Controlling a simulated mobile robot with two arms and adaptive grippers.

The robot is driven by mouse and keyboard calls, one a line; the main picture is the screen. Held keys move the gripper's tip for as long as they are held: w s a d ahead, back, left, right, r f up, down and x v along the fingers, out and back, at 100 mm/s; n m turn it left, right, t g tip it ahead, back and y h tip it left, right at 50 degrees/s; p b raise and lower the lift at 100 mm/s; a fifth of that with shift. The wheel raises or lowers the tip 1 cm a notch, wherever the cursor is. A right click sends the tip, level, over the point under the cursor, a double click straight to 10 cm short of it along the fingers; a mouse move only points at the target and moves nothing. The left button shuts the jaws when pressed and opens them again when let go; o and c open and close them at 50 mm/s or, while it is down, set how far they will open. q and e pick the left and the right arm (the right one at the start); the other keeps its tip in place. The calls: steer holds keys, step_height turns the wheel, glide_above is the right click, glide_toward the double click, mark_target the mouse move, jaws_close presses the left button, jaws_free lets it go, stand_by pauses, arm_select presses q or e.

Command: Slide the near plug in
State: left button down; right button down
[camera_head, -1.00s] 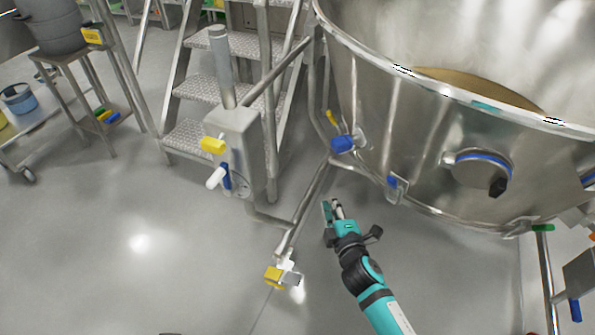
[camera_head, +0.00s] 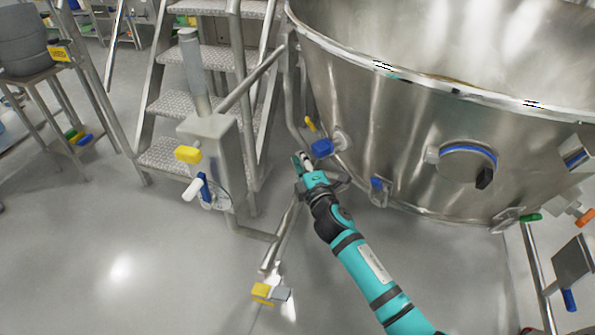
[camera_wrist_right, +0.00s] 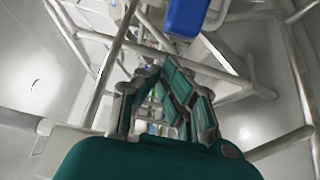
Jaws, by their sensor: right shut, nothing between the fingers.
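A blue block-shaped fitting (camera_head: 322,148) sits on a short metal stub low on the left side of the steel vessel. A smaller blue fitting (camera_head: 377,184) is on the vessel's lower rim, to its right. I cannot tell which of these, if either, is the near plug. My right gripper (camera_head: 302,161) is shut and empty, just below and left of the larger blue fitting in the head view, apparently apart from it. In the right wrist view, the fingers (camera_wrist_right: 163,95) come together, and a blue block (camera_wrist_right: 186,16) shows beyond them at the top. My left gripper is not in view.
The large steel vessel (camera_head: 410,125) fills the right. A steel post box (camera_head: 214,150) with yellow and blue handles stands left of my right gripper, before metal steps (camera_head: 182,103). Slanting pipes run below the gripper. The floor (camera_head: 120,240) at lower left is clear.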

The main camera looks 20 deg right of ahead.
mark_target(320, 154)
steer(key=shift+w+d, duration=0.2)
steer(key=shift+d, duration=0.55)
steer(key=shift+d, duration=0.1)
steer(key=d, duration=0.1)
steer(key=w+d, duration=0.1)
steer(key=d, duration=0.1)
steer(key=shift+d+r+p, duration=0.1)
steer(key=shift+d+p, duration=0.2)
